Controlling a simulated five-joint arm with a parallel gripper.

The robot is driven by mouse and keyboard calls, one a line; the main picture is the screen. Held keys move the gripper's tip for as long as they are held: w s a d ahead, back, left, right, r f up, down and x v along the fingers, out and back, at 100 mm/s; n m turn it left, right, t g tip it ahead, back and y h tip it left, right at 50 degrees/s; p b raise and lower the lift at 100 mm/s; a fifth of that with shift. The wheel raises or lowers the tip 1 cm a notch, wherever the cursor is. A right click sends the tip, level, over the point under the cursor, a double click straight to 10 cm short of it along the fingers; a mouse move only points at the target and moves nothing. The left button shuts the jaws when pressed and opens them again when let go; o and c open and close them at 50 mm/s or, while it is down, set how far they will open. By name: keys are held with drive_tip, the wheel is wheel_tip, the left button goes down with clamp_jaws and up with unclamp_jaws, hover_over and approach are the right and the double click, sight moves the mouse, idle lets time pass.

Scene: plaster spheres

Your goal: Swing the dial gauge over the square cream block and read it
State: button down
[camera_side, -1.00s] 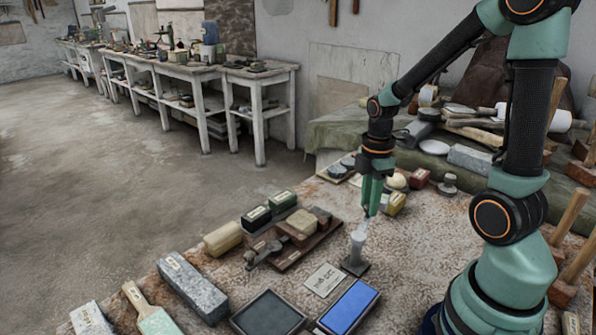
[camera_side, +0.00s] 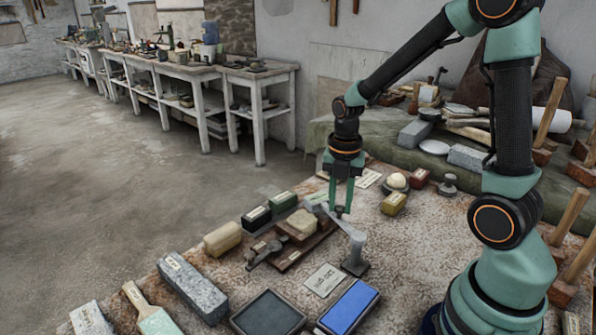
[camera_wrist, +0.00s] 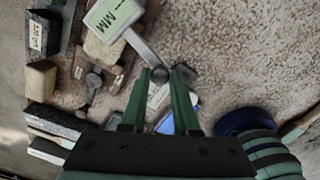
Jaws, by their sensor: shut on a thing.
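The dial gauge stands on a grey post with a dark foot (camera_side: 355,267). Its pale arm (camera_side: 335,220) reaches left from the post top. In the wrist view its display (camera_wrist: 113,18), a pale screen with large dark letters "MM", lies partly over the square cream block (camera_wrist: 98,50). In the side view this block (camera_side: 301,222) sits on a brown board (camera_side: 285,262). My gripper (camera_side: 340,213) points down, its fingers shut on the gauge arm; the fingertips (camera_wrist: 160,76) hide the exact grip. The reading's digits cannot be made out.
A long cream block (camera_side: 222,238), dark labelled blocks (camera_side: 256,217) and a grey stone (camera_side: 192,285) line the left edge. A blue slab (camera_side: 350,305) and dark tray (camera_side: 268,312) lie in front.

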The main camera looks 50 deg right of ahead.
drive_tip(key=shift+w+a+n, duration=0.15)
drive_tip(key=shift+a+n, duration=0.45)
drive_tip(key=shift+n, duration=0.35)
drive_tip(key=shift+w+a+n, duration=0.1)
drive_tip(key=shift+a+n, duration=0.5)
drive_tip(key=shift+n, duration=0.35)
drive_tip(key=shift+a, duration=0.1)
drive_tip(key=c, duration=0.7)
unclamp_jaws()
drive_tip(key=shift+o, duration=0.2)
drive_tip(key=shift+r, duration=0.1)
wheel_tip(320, 180, up, 12)
drive_tip(key=shift+s, duration=0.1)
